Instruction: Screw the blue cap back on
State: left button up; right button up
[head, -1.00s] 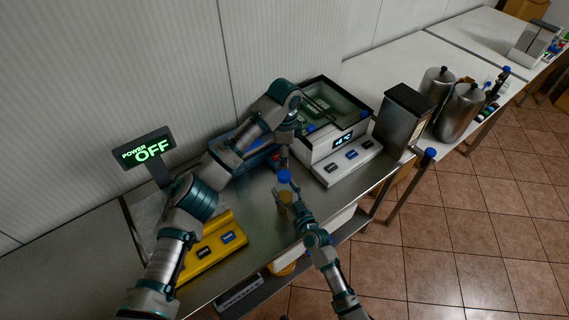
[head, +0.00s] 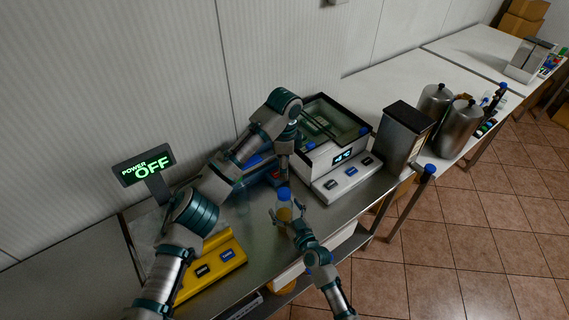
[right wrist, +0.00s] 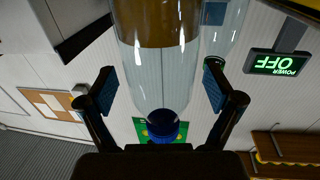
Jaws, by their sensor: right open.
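A bottle (head: 284,213) with amber liquid stands on the metal counter, its blue cap (head: 284,194) at the top. In the right wrist view, which is upside down, the clear bottle (right wrist: 162,70) hangs between the fingers with the blue cap (right wrist: 163,131) at its neck end. How tightly the cap sits cannot be told. My right gripper (head: 287,211) is open, one finger on each side of the bottle, with gaps showing in the wrist view (right wrist: 160,92). My left gripper (head: 283,176) points down just above the cap; its fingers are too small to read.
A yellow button panel (head: 212,268) and a POWER OFF sign (head: 148,166) stand at left. A white machine with a display (head: 345,165) is right of the bottle. A dark-topped metal box (head: 403,135) and steel canisters (head: 458,120) stand further right. The counter's front edge is close.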

jog(key=v, duration=1.2)
jog(key=shift+w+f, duration=0.1)
